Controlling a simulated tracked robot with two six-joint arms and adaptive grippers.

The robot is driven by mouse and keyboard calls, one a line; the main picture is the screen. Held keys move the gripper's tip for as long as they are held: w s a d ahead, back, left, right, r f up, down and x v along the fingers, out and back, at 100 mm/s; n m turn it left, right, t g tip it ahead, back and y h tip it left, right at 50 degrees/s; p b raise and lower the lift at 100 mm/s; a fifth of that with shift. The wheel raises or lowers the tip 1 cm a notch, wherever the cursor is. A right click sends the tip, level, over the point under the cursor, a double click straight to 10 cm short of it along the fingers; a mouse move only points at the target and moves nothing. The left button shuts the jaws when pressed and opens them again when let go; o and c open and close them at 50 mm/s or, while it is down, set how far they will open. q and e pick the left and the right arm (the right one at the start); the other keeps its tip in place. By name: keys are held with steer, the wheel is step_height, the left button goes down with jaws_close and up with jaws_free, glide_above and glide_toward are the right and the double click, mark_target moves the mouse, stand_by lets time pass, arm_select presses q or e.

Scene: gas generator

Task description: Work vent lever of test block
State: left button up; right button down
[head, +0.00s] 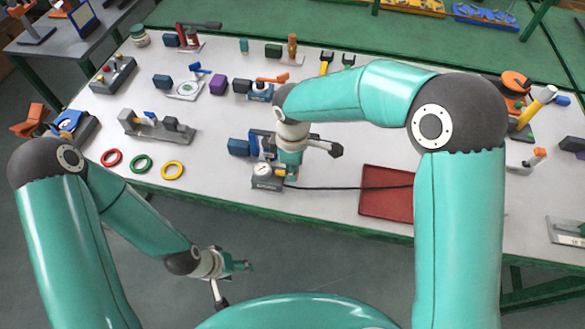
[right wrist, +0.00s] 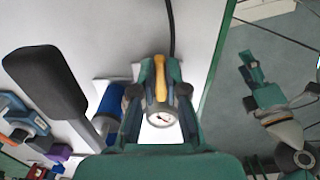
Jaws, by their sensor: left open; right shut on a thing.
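The test block (head: 267,183) is a grey block with a round white gauge (head: 262,170), near the front edge of the table. In the right wrist view the gauge (right wrist: 161,119) sits between my fingers. A yellow lever (right wrist: 160,78), which looks like the vent lever, stands between the fingertips. My right gripper (head: 291,172) reaches down from above and is shut on this lever; it also shows in the right wrist view (right wrist: 160,72). In the head view the gripper hides the lever. My left gripper (head: 242,266) is open and empty, in front of the table, below its edge.
A dark-ended handle (head: 325,146) and a blue part (head: 239,147) are close beside the right gripper. A black hose (head: 345,188) runs right from the block toward a red tray (head: 386,193). Coloured rings (head: 142,163) lie to the left. Several devices stand further back.

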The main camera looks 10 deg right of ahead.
steer(key=c, duration=1.2)
jaws_free()
steer(key=shift+r, duration=0.15)
step_height(320, 180, up, 12)
steer(key=shift+f, duration=0.25)
